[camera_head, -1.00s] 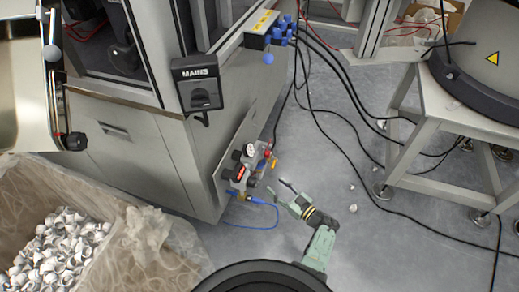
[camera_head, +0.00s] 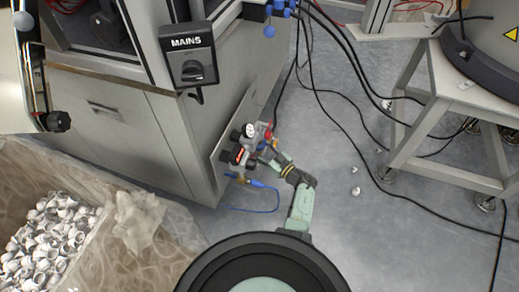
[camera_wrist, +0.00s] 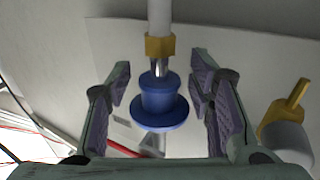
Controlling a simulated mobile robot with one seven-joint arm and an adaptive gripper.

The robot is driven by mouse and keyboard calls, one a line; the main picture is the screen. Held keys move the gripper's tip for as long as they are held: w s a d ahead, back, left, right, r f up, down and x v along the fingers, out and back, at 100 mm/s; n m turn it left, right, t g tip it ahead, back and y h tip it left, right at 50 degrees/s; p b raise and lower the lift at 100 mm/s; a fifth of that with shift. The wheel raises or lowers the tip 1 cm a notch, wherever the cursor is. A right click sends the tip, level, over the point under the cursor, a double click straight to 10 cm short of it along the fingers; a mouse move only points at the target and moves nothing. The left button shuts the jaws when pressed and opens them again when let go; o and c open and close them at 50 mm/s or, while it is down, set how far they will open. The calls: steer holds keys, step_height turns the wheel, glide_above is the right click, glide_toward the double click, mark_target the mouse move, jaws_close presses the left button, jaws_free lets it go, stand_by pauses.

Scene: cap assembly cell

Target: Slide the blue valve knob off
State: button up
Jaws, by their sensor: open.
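The blue valve knob (camera_wrist: 160,100) shows in the middle of the wrist view, a short stepped cylinder with a wide flange. It sits in line with a metal stem under a brass nut (camera_wrist: 160,46) and a pale pipe. My gripper (camera_wrist: 161,80) is open, with one finger on each side of the knob and a visible gap on both sides. In the head view my gripper (camera_head: 267,155) is at the valve panel (camera_head: 219,160) on the cabinet's side. I cannot pick out the knob clearly there.
A yellow-handled part (camera_wrist: 298,95) stands close to the right finger. In the head view, a blue hose (camera_head: 270,208) loops below the panel. Black cables cross the floor.

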steer(key=shift+w+a, duration=0.1)
steer(key=shift+c, duration=0.3)
jaws_close()
stand_by(0.4)
